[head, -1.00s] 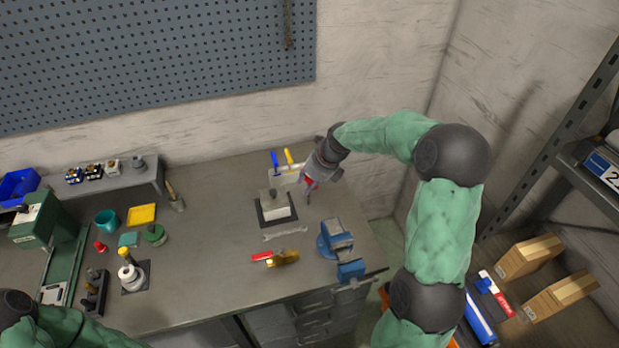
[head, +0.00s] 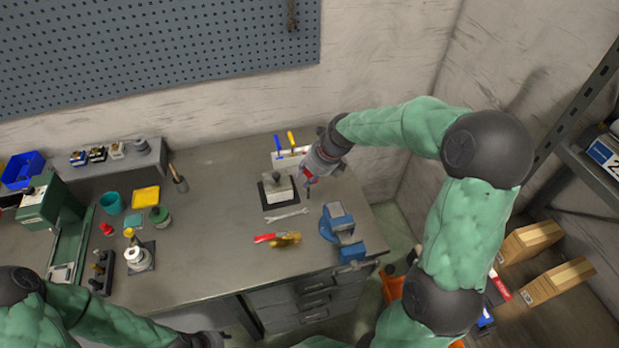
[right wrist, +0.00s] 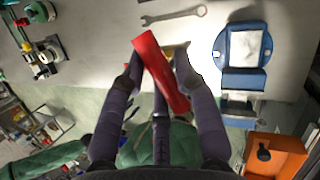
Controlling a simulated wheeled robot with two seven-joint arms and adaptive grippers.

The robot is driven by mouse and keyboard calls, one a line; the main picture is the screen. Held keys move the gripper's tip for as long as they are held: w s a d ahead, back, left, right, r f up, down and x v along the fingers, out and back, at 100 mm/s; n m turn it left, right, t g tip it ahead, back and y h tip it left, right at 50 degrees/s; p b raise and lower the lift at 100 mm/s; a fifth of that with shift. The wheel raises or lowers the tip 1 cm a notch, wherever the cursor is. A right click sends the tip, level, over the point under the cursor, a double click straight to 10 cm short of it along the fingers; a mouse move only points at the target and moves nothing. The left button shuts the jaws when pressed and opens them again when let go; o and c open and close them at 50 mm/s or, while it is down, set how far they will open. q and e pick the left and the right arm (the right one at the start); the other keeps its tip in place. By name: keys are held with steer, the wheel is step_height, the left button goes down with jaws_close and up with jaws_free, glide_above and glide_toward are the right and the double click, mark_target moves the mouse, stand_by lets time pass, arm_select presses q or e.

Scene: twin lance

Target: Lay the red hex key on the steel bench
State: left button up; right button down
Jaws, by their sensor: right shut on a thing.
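The red hex key shows as a thick red bar (right wrist: 160,70) in the right wrist view, tilted across the fingers. My right gripper (right wrist: 158,80) is shut on it. In the head view, the right gripper (head: 308,187) hangs over the back right of the steel bench (head: 215,235), between a white rack and a blue vise. Only a bit of red (head: 307,173) shows there, and I cannot tell the key's height above the bench. A dark end of my left arm (head: 207,340) shows at the bottom edge; its fingers cannot be made out.
A white rack (head: 292,160) with blue and yellow handles stands behind the gripper. A block on a dark plate (head: 279,192), a spanner (head: 288,215), a red-and-yellow tool (head: 277,239) and the blue vise (head: 340,225) lie around. The bench middle is clear.

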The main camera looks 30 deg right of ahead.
steer(key=w+a+m+y+p, duration=0.2)
steer(key=w+a+m+p, duration=0.1)
steer(key=a+m+p, duration=0.15)
steer(key=w+d+m+t+p, duration=0.4)
steer(key=w+m+t+p, duration=0.1)
steer(key=w+m, duration=0.25)
steer(key=s+d+f+m+t+h+p, duration=0.25)
steer(key=d+f+m+h, duration=0.35)
steer(key=d, duration=0.3)
steer(key=shift+m+t+y, duration=0.35)
steer(key=shift+m+y, duration=0.15)
steer(key=shift+m, duration=0.2)
steer(key=f+b, duration=0.2)
steer(key=f, duration=0.1)
steer(key=f+b, duration=0.2)
steer(key=f, duration=0.2)
steer(key=w+f+b, duration=0.1)
steer(key=f+b, duration=0.2)
steer(key=shift+d+f, duration=0.15)
steer(key=shift+d, duration=0.05)
steer(key=c, duration=1.1)
jaws_free()
steer(key=shift+s, duration=0.15)
